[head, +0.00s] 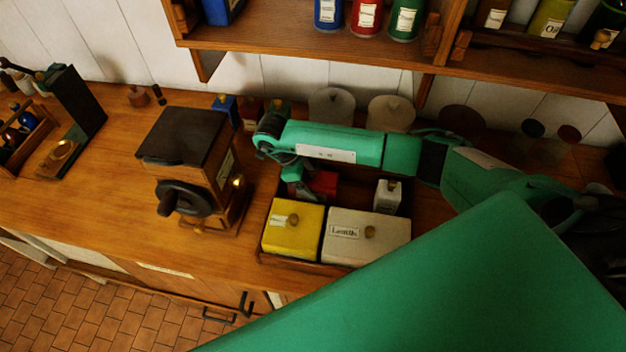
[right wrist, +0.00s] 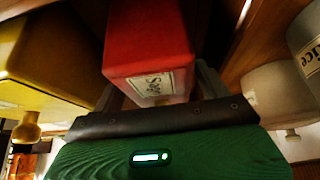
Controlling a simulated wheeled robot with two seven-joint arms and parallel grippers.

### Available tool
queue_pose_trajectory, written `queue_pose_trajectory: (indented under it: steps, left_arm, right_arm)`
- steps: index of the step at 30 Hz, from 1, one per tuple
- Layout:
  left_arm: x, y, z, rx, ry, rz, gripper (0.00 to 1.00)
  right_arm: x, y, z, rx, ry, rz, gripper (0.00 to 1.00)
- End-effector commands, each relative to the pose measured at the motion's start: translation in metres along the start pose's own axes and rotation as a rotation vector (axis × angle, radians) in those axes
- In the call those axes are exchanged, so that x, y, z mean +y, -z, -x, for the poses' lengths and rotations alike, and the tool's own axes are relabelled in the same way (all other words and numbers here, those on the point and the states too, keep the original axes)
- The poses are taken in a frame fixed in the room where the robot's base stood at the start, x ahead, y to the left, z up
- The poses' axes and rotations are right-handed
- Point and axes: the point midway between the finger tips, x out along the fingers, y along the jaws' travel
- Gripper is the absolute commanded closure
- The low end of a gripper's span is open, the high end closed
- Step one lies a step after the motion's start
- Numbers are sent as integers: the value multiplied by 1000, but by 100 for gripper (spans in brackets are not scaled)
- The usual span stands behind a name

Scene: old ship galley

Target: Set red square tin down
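The red square tin (head: 325,184) shows in the head view in the wooden tray (head: 263,256), behind the yellow tin (head: 293,229). My right gripper (head: 306,190) reaches down at it and partly hides it. In the right wrist view the red tin (right wrist: 150,45), with a pale label, fills the space between the two fingers of my right gripper (right wrist: 158,88), which flank it closely and look shut on it. Whether its base touches the tray floor is hidden. My left gripper is not in view.
A larger cream tin (head: 367,238) and a small white tin (head: 387,196) also stand in the tray. A coffee grinder (head: 192,160) stands left of it. Pale round canisters (head: 390,112) stand behind my right arm, below a shelf (head: 310,52). The counter left of the grinder is mostly clear.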

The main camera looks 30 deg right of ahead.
Motion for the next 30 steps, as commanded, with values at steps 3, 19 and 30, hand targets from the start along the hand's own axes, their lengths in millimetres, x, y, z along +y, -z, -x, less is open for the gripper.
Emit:
queue_pose_trajectory:
  steps: [3,19,30]
  left_arm:
    - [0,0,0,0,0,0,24]
    - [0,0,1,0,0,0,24]
    - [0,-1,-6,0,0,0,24]
  right_arm:
    - [0,0,0,0,0,0,24]
    - [-1,1,41,-2,4,0,24]
    - [-1,1,93,-1,4,-1,24]
